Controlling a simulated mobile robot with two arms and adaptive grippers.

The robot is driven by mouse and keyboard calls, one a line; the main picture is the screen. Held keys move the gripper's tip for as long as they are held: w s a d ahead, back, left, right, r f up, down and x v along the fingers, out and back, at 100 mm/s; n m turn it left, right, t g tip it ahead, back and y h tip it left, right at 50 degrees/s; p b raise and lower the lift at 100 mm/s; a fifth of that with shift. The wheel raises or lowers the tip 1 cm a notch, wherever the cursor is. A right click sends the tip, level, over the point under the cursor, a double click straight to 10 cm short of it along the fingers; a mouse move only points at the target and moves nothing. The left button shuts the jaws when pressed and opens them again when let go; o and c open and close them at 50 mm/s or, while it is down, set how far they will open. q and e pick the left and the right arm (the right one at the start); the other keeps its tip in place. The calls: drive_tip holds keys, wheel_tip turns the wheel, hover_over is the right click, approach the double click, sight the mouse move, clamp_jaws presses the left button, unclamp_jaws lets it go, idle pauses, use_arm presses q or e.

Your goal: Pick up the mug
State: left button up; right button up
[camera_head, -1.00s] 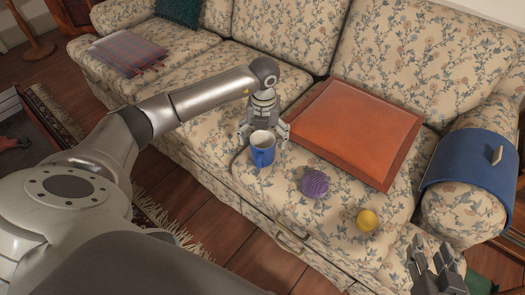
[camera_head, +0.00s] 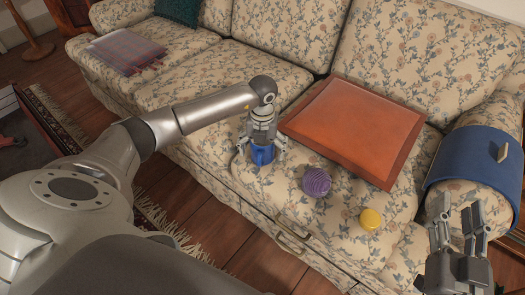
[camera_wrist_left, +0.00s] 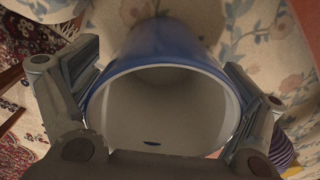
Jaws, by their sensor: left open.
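The blue mug (camera_head: 262,156) with a pale inside stands upright on the floral sofa seat. In the left wrist view the mug (camera_wrist_left: 160,45) fills the middle, its open rim facing the camera. My left gripper (camera_head: 262,152) is over the mug from above, with one finger on each side of it. The fingers are open; whether they touch the mug I cannot tell. The mug's top is hidden by the gripper in the head view. My right gripper (camera_head: 462,212) is at the lower right, its fingers apart and empty, away from the mug.
A purple yarn ball (camera_head: 317,182) and a yellow round object (camera_head: 370,219) lie on the seat to the mug's right. A large orange-brown board (camera_head: 355,130) lies behind them. A blue cloth (camera_head: 470,165) covers the armrest.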

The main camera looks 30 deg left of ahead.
use_arm(q)
drive_tip(key=shift+f, duration=0.1)
drive_tip(key=c, duration=1.1)
drive_tip(key=shift+s, duration=0.1)
